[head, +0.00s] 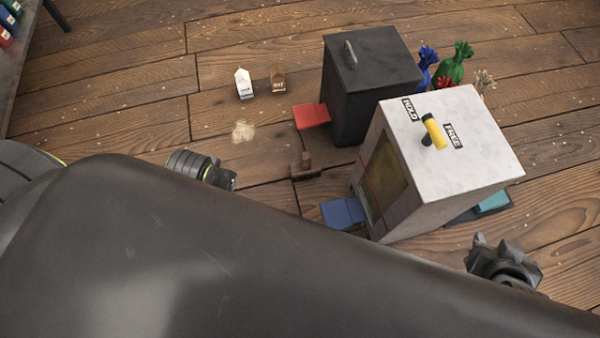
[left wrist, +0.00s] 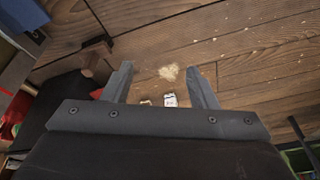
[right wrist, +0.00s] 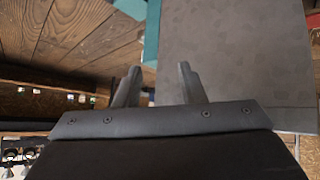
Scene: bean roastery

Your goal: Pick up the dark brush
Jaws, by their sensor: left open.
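A small dark brown piece (head: 303,167) lies on the floor between the red and blue pedals in the head view. It may be the dark brush, but I cannot tell its bristles. A brown block with a black strip (left wrist: 92,62), probably the same piece, shows left of the fingers in the left wrist view. My left gripper (head: 222,178) is left of it, apart from it. Its fingers (left wrist: 160,70) are open and empty.
A black lidded bin (head: 372,75) has a red pedal (head: 312,116). The pale box (head: 470,125) has a yellow lever (head: 434,130) and blue pedal (head: 342,213). Two small cartons (head: 244,84) and a pale spill (head: 243,131) lie left. Coloured bags (head: 452,68) stand behind.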

